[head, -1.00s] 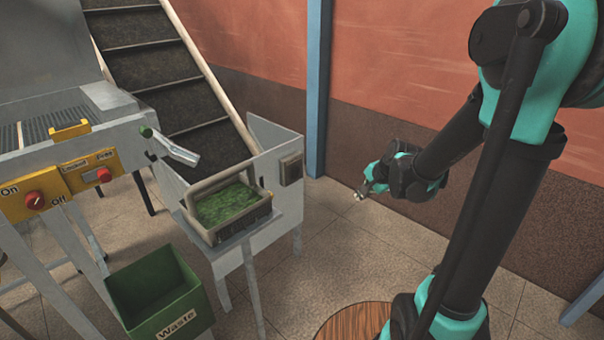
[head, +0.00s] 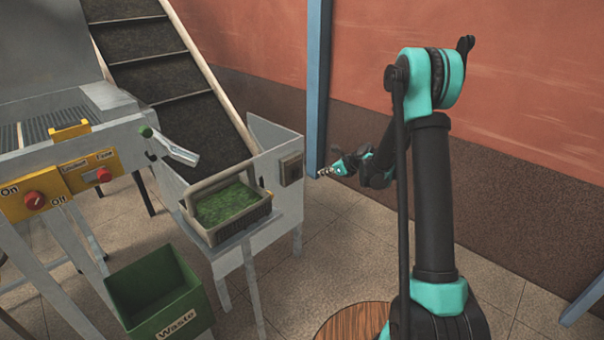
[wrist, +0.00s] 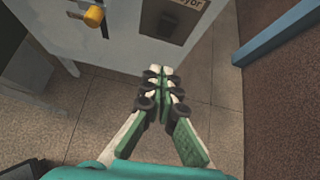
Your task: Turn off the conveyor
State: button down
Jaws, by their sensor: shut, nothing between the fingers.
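The conveyor (head: 165,70) is a dark slatted belt that slopes down to a grey metal housing. A dark switch box (head: 291,169) is on the right face of that housing. In the wrist view the switch box (wrist: 172,20) is at the top, with a label ending in "yor" partly cut off above it. My gripper (head: 322,173) is shut and empty, just right of the switch box in the head view. In the wrist view my gripper (wrist: 161,72) points toward the housing, below the box in the picture. I cannot tell the exact gap.
A tray of green material (head: 228,207) sits on a stand at the conveyor's foot. A green waste bin (head: 160,290) is on the floor. A machine with a red knob (head: 35,200) stands left. A blue post (head: 318,85) rises behind my gripper.

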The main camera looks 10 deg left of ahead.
jog(key=shift+w+a+f+m, duration=0.35)
jog(key=shift+w+f+m, duration=0.05)
jog(key=shift+w, duration=0.1)
send_near(297, 173)
jog(key=x, duration=0.5)
jog(key=shift+s+f, duration=0.2)
jog(key=shift+f, duration=0.25)
jog(key=shift+w+a+r, duration=0.1)
jog(key=shift+w+a, duration=0.2)
